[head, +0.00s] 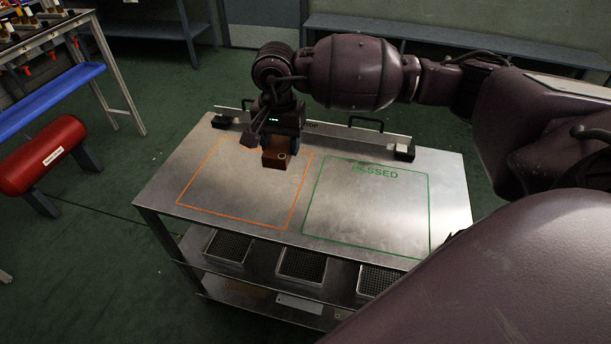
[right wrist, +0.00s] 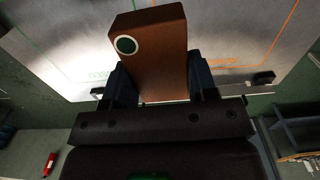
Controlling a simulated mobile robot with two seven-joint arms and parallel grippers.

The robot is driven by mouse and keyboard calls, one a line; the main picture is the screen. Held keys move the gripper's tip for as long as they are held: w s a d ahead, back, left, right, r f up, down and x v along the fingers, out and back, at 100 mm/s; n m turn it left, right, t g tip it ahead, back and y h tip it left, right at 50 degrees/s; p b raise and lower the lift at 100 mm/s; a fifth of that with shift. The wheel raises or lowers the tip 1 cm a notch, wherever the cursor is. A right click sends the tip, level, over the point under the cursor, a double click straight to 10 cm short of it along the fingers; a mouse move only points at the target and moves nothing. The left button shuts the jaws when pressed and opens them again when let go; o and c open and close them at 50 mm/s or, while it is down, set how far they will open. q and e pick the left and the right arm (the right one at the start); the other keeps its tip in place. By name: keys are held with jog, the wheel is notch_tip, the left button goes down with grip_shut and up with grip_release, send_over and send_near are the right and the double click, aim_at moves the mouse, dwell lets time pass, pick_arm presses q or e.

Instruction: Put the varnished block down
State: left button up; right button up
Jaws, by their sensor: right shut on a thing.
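The varnished block (head: 276,158) is brown with a round, light-rimmed mark on one corner of its face. My right gripper (head: 272,140) is shut on it over the steel table (head: 440,196), at the back of the orange-outlined area (head: 235,190). In the right wrist view the block (right wrist: 160,62) sits between the two dark fingers of the gripper (right wrist: 160,88). I cannot tell whether its underside touches the table top. The gripper hides part of the orange area's label. My left gripper is not in view.
A green-outlined area (head: 365,210) marked PASSED lies empty to the right. A raised rail (head: 345,135) with dark end pieces runs along the table's back edge. Mesh trays (head: 300,264) stand on the shelf below.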

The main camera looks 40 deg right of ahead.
jog(key=w+d+m+b, duration=0.1)
jog(key=w+d+m, duration=0.4)
jog(key=d+m, duration=0.4)
jog(key=m+b, duration=0.1)
jog(key=m, duration=0.8)
send_over(315, 170)
notch_tip(315, 170, down, 14)
jog(key=shift+b, duration=1.1)
jog(key=shift+f, duration=0.5)
notch_tip(315, 170, down, 4)
jog(key=shift+r+b, duration=0.2)
jog(key=shift+b, duration=0.15)
jog(key=shift+f, duration=0.35)
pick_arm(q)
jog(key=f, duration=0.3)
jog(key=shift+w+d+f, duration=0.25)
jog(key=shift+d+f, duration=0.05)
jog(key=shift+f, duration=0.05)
